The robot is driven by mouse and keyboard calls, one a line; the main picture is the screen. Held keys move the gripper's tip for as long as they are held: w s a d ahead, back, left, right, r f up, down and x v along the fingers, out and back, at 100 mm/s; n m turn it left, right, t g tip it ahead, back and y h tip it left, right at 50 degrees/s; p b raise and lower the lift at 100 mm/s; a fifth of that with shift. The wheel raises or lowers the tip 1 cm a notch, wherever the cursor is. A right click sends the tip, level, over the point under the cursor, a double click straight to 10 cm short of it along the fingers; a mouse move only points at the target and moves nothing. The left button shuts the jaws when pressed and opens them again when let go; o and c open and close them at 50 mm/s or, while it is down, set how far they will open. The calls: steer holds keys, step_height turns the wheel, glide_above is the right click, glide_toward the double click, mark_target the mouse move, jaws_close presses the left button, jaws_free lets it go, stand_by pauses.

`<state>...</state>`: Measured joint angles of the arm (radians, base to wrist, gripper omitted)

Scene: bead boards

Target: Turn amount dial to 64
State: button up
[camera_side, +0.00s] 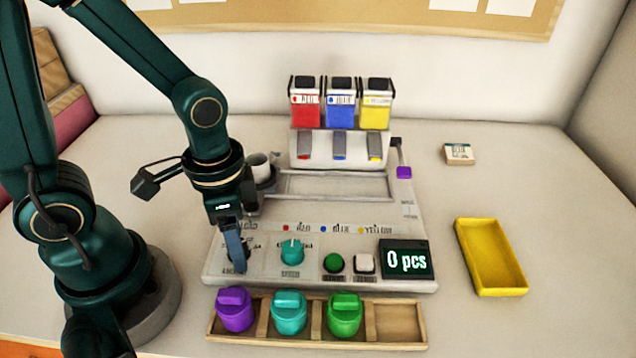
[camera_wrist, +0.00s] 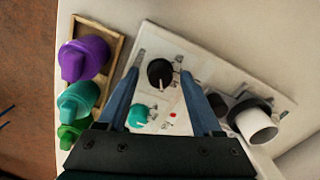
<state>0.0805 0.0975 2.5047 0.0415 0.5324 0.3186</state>
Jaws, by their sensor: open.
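The dispenser panel (camera_side: 310,266) carries a teal dial (camera_side: 291,251) and, to its left, a black dial. The small lettering beside them is too blurred for me to tell which is the amount dial. The display (camera_side: 406,259) reads "0 pcs". My gripper (camera_side: 236,268) points down at the black dial and largely hides it in the side view. In the wrist view, the black dial (camera_wrist: 160,71) shows between the tips of my open fingers (camera_wrist: 163,64). I cannot tell whether they touch it.
A wooden tray (camera_side: 400,322) in front holds purple, teal and green knobs, with an empty right compartment. A green button (camera_side: 333,263) and white button (camera_side: 364,264) sit by the display. Red, blue and yellow hoppers (camera_side: 340,108) stand behind. A yellow tray (camera_side: 490,258) lies right.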

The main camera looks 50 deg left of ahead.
steer(key=shift+r, duration=2.55)
steer(key=shift+w+r, duration=0.1)
steer(key=shift+r, duration=0.15)
step_height(320, 180, up, 7)
steer(key=n+t, duration=0.5)
steer(key=shift+s+a+t, duration=0.3)
steer(key=shift+a, duration=0.15)
